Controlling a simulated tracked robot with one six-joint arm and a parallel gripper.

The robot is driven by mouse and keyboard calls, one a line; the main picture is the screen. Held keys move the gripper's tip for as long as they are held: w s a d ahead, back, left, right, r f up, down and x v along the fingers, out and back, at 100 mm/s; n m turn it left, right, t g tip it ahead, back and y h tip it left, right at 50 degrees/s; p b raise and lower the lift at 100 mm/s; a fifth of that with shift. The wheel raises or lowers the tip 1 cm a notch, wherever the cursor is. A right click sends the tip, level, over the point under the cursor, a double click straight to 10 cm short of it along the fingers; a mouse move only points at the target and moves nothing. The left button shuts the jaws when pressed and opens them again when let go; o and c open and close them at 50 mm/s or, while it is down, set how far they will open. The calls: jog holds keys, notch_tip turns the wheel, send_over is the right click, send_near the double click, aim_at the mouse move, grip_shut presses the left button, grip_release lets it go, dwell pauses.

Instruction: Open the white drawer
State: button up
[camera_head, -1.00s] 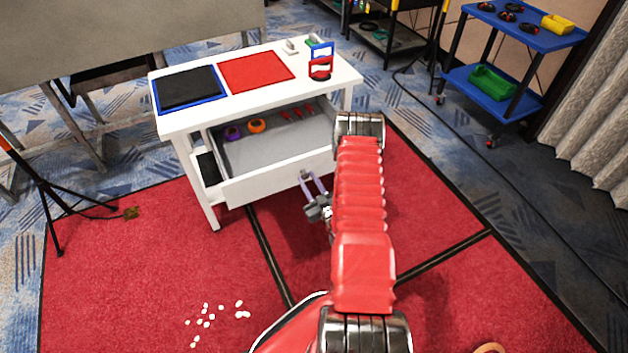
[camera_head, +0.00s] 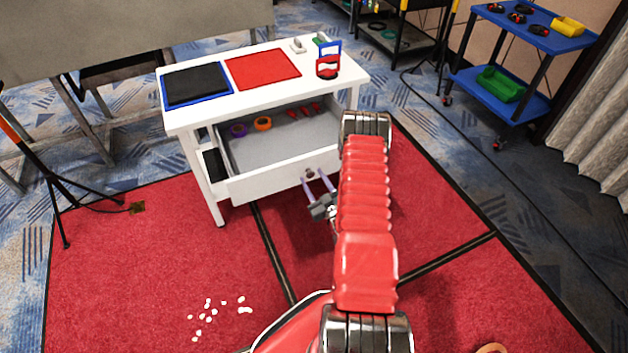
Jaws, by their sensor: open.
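The white drawer (camera_head: 262,185) is pulled out from the front of the white table (camera_head: 180,120). Its inside shows, with a purple tape roll (camera_head: 238,130), an orange tape roll (camera_head: 263,123) and small red items (camera_head: 305,110) in it. A small knob (camera_head: 310,173) shows on the drawer front. My gripper (camera_head: 318,178) is open, its two fingers pointing at the drawer front on either side of the knob. Whether the fingers touch it I cannot tell. My red arm hides the right end of the drawer.
On the tabletop lie a black pad in a blue tray (camera_head: 197,84), a red mat (camera_head: 262,69) and a red and blue holder (camera_head: 328,60). A blue cart (camera_head: 530,30) stands at the back right. White pieces (camera_head: 208,315) lie on the red carpet. A tripod (camera_head: 62,190) stands left.

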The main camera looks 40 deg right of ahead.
jog(key=v, duration=1.3)
jog(key=shift+s, duration=0.35)
jog(key=shift+a, duration=0.1)
jog(key=s+a+f+m+g+y, duration=0.1)
jog(key=s+f+g+y, duration=0.15)
jog(key=f+g, duration=0.35)
jog(key=s+a+f+m+g+y, duration=0.1)
jog(key=s+f+g, duration=0.3)
jog(key=f, duration=0.4)
jog(key=s+a+r+m+g, duration=0.15)
jog(key=r+g, duration=0.25)
jog(key=r, duration=0.8)
jog(key=a+r+g, duration=0.3)
jog(key=r+g, duration=0.1)
jog(key=r, duration=0.9)
jog(key=s+a+r+n+t, duration=0.1)
jog(key=a+r+n+t, duration=0.1)
jog(key=a+r, duration=1)
jog(key=s+a+r+n+t+y, duration=0.1)
jog(key=a+r+t, duration=0.3)
jog(key=a+r, duration=0.8)
notch_tip(320, 180, up, 8)
jog(key=shift+a+f+n, duration=0.15)
jog(key=shift+f+n, duration=0.1)
jog(key=shift+n, duration=0.3)
